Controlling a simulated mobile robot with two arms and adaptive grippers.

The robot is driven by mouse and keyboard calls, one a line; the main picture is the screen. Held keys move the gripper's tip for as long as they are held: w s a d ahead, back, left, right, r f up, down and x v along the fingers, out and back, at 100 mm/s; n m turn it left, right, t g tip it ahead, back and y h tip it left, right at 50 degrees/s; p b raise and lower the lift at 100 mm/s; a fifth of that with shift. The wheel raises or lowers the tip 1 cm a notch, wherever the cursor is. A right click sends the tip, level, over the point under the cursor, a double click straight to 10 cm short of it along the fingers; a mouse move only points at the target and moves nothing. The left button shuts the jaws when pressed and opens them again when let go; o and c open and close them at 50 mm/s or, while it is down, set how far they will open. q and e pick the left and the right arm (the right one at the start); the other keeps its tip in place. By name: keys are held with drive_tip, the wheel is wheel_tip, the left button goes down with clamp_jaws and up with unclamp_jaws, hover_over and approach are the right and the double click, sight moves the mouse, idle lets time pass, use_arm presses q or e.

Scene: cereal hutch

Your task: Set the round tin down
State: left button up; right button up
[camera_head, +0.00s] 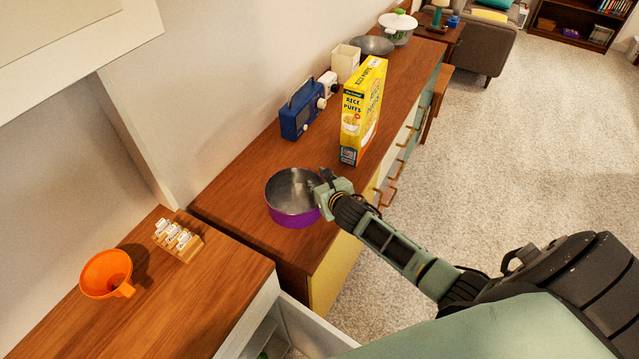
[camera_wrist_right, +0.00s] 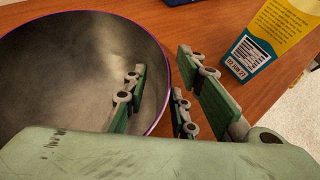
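The round tin (camera_head: 292,214) is purple outside with a bare metal inside. It stands upright on the wooden top of the hutch and looks empty. My right gripper (camera_head: 326,184) is at the tin's right rim. In the right wrist view, the tin's grey inside (camera_wrist_right: 60,75) fills the left side. There my right gripper (camera_wrist_right: 162,78) has one finger inside the rim and the others outside, with visible gaps between them and the wall, so it looks open. My left gripper is not in view.
A yellow cereal box (camera_head: 362,112) stands behind the tin, also in the right wrist view (camera_wrist_right: 265,35). A blue radio (camera_head: 302,108) is near the wall. An orange funnel (camera_head: 106,273) and a small wooden rack (camera_head: 178,241) are on the nearer counter (camera_head: 200,315).

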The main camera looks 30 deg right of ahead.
drive_tip(key=shift+r, duration=0.1)
drive_tip(key=shift+r, duration=0.15)
drive_tip(key=v, duration=1.2)
drive_tip(key=shift+s, duration=0.1)
